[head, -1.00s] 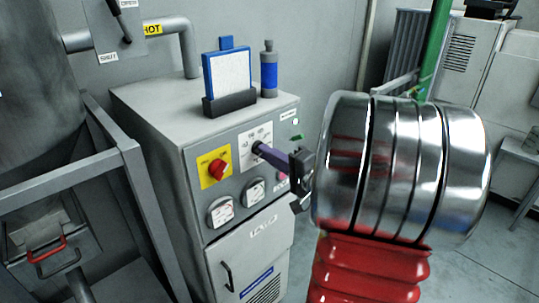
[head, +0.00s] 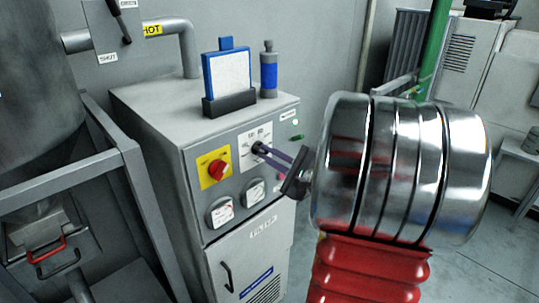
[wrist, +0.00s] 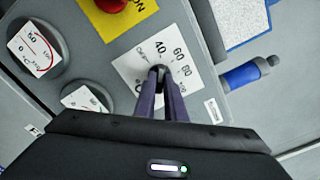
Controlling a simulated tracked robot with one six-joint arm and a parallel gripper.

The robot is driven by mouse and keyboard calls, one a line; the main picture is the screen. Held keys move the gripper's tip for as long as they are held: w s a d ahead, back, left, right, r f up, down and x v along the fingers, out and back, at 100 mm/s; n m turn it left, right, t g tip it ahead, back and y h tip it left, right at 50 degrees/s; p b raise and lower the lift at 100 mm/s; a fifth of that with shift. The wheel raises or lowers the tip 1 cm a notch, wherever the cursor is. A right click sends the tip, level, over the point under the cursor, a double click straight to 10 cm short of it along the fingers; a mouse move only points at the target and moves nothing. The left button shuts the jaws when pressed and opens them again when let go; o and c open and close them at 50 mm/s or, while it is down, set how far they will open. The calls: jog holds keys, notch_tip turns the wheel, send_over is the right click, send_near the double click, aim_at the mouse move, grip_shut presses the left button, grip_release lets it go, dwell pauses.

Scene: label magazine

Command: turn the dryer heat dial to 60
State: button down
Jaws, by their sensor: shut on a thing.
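The heat dial (head: 257,147) is a small dark knob on a white scale plate (wrist: 134,66) on the front of the grey cabinet. In the wrist view the plate reads OFF, 40, 60 and 80, with part of the scale hidden behind my fingers. My gripper (head: 265,152) reaches in from the right, its two long purple fingers shut on the dial (wrist: 158,71). The wrist view shows the fingertips (wrist: 160,84) on either side of the knob. I cannot tell exactly which mark the dial points to.
A red knob on a yellow plate (head: 207,180) sits left of the dial. Two round gauges (head: 220,211) (head: 254,191) are below. A framed white card (head: 227,75) and a blue-banded grey bottle (head: 268,72) stand on the cabinet top. A grey frame (head: 120,190) stands at left.

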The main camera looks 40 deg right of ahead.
jog(key=m, duration=0.6)
jog(key=shift+f, duration=0.25)
jog(key=shift+m, duration=0.3)
jog(key=c, duration=1.8)
grip_release()
jog(key=shift+r, duration=0.15)
jog(key=shift+s, duration=0.1)
jog(key=shift+s+d, duration=0.15)
jog(key=shift+s, duration=3.3)
jog(key=shift+s+d, duration=0.1)
jog(key=shift+s, duration=3.3)
jog(key=shift+a, duration=0.1)
